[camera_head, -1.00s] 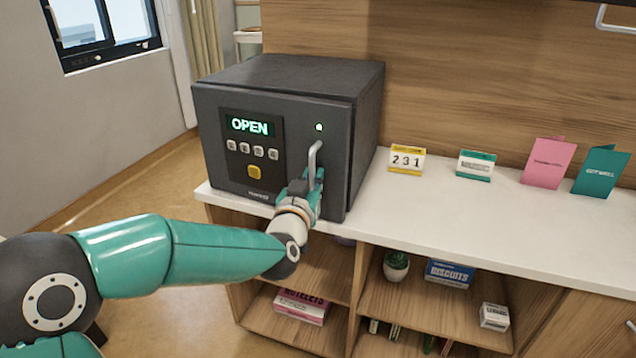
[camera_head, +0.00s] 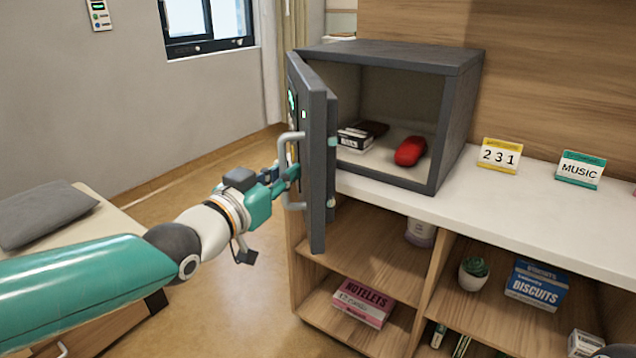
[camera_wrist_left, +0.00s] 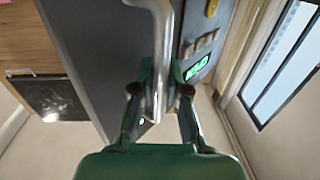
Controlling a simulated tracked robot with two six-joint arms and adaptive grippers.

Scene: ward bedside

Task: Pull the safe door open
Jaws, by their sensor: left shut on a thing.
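The dark grey safe (camera_head: 458,120) stands on the white counter with its door (camera_head: 318,150) swung wide open toward the left. The door's silver handle (camera_head: 284,150) is on its outer face. My left gripper (camera_head: 290,173) is shut on the handle; the wrist view shows the handle bar (camera_wrist_left: 160,60) between the green fingers (camera_wrist_left: 160,100). Inside the safe are a red object (camera_head: 410,151), a small dark and white box (camera_head: 354,140) and a dark flat item behind it. The keypad face is mostly turned out of the head view.
The counter (camera_head: 500,212) carries a 231 card (camera_head: 499,155) and a MUSIC card (camera_head: 579,169). Shelves below hold a pink box (camera_head: 362,302), a plant (camera_head: 472,273) and a biscuits box (camera_head: 537,285). A bed with a grey pillow (camera_head: 42,213) is at left.

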